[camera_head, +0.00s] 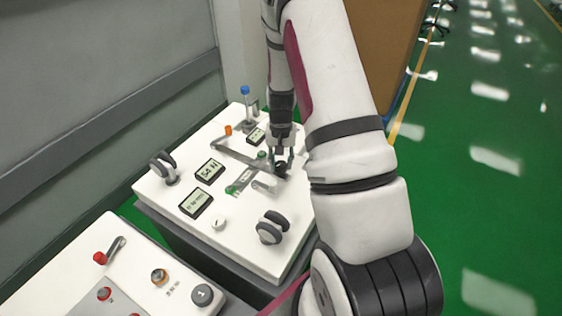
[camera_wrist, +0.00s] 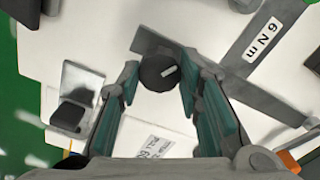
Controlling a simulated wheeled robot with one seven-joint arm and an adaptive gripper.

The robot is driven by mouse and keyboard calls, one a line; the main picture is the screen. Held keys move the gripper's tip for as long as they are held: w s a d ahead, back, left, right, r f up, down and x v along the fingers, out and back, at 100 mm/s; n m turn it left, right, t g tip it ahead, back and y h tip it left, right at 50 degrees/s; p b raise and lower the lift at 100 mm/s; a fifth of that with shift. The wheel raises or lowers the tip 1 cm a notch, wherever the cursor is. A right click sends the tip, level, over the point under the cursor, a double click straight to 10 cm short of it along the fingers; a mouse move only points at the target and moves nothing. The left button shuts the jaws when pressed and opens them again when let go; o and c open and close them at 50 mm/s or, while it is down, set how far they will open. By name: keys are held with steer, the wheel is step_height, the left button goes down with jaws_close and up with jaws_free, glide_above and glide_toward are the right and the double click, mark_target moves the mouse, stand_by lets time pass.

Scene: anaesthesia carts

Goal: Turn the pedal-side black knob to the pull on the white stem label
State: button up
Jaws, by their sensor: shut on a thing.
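In the wrist view a round black knob (camera_wrist: 157,73) with a short white mark sits at the end of a grey bar. The mark lies on the knob's right side. My gripper (camera_wrist: 159,80) has a finger on each side of the knob and is shut on it. A white label with dark print (camera_wrist: 155,147) lies below the knob in the wrist view; its words are too small to read surely. A black pedal-like block (camera_wrist: 68,115) is at the left. In the head view my gripper (camera_head: 281,160) points down at the white panel, largely hiding the knob.
A grey bar marked "6 N m" (camera_wrist: 262,40) crosses the upper right of the wrist view. The white panel (camera_head: 150,195) also bears grey-and-black handwheels (camera_head: 270,228), small displays (camera_head: 209,170) and a blue-topped post (camera_head: 245,91). Another panel (camera_head: 60,265) stands in front.

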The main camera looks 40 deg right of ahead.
mark_target(281, 164)
stand_by(0.3)
steer(key=o, duration=1.2)
steer(key=shift+c, duration=0.2)
step_height(281, 164, up, 12)
